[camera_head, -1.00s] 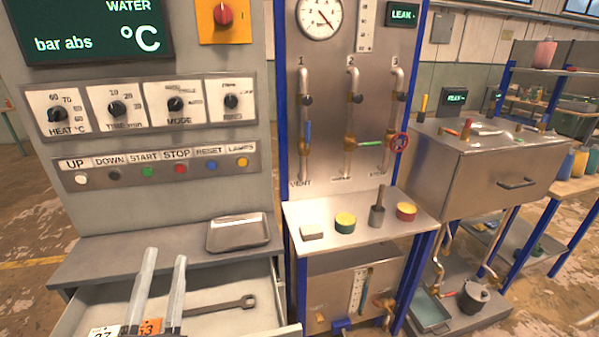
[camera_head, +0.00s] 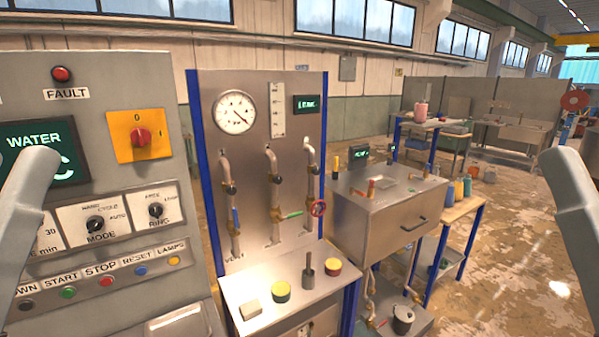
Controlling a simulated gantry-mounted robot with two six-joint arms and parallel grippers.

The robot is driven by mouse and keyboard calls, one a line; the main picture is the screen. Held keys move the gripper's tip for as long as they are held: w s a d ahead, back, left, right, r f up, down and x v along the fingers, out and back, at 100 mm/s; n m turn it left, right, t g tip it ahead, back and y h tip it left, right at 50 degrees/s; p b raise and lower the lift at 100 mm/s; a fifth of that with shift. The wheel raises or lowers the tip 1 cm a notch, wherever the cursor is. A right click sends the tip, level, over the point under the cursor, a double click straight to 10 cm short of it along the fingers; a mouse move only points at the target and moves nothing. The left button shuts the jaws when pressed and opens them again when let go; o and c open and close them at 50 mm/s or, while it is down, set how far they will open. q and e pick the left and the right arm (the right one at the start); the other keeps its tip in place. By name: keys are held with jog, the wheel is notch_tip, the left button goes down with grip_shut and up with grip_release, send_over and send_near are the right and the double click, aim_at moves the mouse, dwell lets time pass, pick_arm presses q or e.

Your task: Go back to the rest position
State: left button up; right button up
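A pale grey link of my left arm (camera_head: 28,210) rises at the left edge, in front of the control cabinet. A matching link of my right arm (camera_head: 572,215) rises at the right edge, in front of the open floor. The two links stand wide apart and roughly mirror each other. Neither gripper's fingers show, so what they hold cannot be seen.
The grey control cabinet (camera_head: 90,95) is close on the left. The gauge panel (camera_head: 240,140) stands in the middle, above a small shelf (camera_head: 315,300) with several small items. A metal box (camera_head: 380,225) stands right of it. Open floor (camera_head: 510,250) lies further right.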

pick_arm(q)
notch_tip(320, 180, up, 19)
jog(key=p, duration=1.5)
pick_arm(e)
notch_tip(320, 180, up, 19)
pick_arm(q)
notch_tip(320, 180, down, 47)
jog(key=b, duration=4.6)
jog(key=shift+b, duration=0.4)
pick_arm(e)
notch_tip(320, 180, down, 47)
